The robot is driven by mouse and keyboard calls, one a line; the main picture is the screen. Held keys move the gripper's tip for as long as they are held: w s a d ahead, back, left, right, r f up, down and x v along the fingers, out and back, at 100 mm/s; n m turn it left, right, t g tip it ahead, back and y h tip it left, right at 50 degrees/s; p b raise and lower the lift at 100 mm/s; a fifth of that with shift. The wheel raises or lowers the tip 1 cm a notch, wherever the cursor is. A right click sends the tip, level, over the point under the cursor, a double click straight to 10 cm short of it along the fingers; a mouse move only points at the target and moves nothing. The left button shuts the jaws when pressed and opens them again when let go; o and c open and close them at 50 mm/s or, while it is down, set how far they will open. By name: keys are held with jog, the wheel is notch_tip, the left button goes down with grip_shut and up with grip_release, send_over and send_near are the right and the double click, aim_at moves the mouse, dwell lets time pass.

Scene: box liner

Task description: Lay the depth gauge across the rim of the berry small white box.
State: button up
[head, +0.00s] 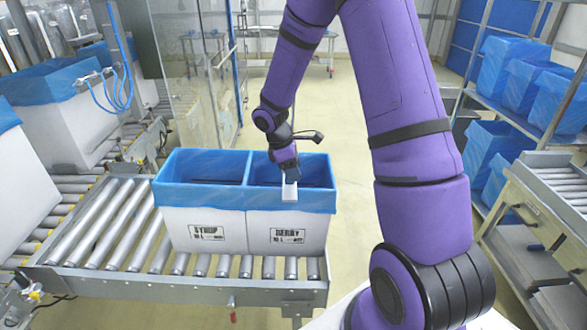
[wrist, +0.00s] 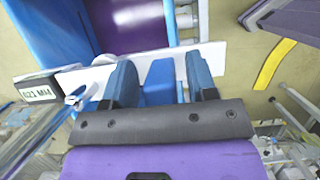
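The depth gauge (head: 289,190) is a white flat bar under my gripper at the near rim of the berry box (head: 287,233). In the wrist view the white bar (wrist: 80,77) spans a purple-looking opening between two blue-lined walls and sticks out past the right one. A dark piece with a small printed label (wrist: 38,90) is at its left end. My gripper (head: 287,172) is low over the berry box. The arm hides part of the far rim.
The syrup box (head: 205,230), with a blue liner, stands against the berry box's left side. Both stand on a roller conveyor (head: 110,225). A glass panel (head: 200,75) rises behind. Racks with blue-lined boxes (head: 508,75) stand at right. Open floor lies behind the boxes.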

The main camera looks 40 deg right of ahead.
jog(key=shift+r, duration=0.1)
jog(key=v, duration=1)
jog(key=shift+a+r, duration=0.15)
jog(key=shift+r, duration=0.15)
jog(key=s+a+r+m+t, duration=0.2)
jog(key=s+r+m, duration=0.1)
jog(key=s+r, duration=0.45)
jog(key=s+a+r+m+t, duration=0.2)
jog(key=s+a+r+m, duration=0.1)
jog(key=s+r, duration=0.4)
jog(key=s+a+r+m+t+y, duration=0.1)
jog(key=s, duration=0.3)
jog(key=s+a+r+m+t+y, duration=0.1)
jog(key=s+r+m, duration=0.1)
jog(key=s, duration=0.3)
jog(key=s+a+r+m+t+y, duration=0.1)
jog(key=s+r+m, duration=0.1)
jog(key=s, duration=0.3)
jog(key=shift+r+t, duration=0.2)
jog(key=shift+t, duration=0.1)
